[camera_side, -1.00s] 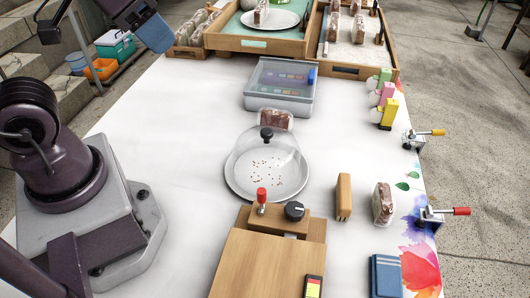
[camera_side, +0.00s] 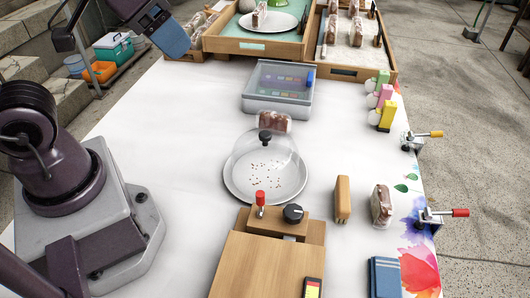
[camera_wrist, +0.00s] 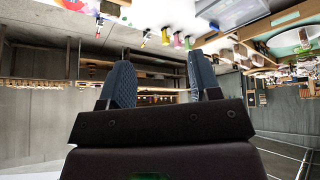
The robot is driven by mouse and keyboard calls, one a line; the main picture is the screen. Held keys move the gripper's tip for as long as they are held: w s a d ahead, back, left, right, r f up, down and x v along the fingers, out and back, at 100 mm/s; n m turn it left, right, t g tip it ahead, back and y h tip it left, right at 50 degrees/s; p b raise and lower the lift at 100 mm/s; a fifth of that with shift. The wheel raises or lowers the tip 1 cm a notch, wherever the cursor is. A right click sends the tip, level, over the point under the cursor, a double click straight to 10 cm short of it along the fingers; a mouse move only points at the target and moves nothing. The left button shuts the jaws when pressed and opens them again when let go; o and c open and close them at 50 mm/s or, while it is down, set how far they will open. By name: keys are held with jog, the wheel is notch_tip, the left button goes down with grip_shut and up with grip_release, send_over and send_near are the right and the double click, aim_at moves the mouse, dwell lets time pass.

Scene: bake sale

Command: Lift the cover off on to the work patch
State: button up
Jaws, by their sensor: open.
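The cover is a clear dome (camera_side: 288,150) with a black knob (camera_side: 265,137) on top. It sits over a round white plate (camera_side: 236,183) with small crumbs on it, near the middle of the table. I cannot pick out a marked work patch. My gripper (camera_wrist: 156,85) shows in the wrist view with its two blue fingers apart and nothing between them.
A wrapped loaf (camera_side: 274,122) stands just behind the dome, and a lidded grey box (camera_side: 280,88) behind that. A wooden board (camera_side: 262,265) with a red-knobbed block is in front. The table's left-middle is clear.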

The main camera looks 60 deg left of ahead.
jog(key=w+d+f+n+t+h, duration=0.1)
jog(key=w+d+f+n+t, duration=0.15)
jog(key=w+d+f, duration=0.35)
jog(key=w+d+f+n+t, duration=0.2)
jog(key=w+d+f+n, duration=0.1)
jog(key=w+d, duration=0.55)
jog(key=n+y, duration=0.4)
jog(key=y, duration=0.8)
send_near(264, 138)
jog(key=shift+m, duration=0.25)
jog(key=x, duration=1)
jog(key=shift+w+a+f, duration=0.1)
jog(key=shift+w+a, duration=0.05)
grip_shut()
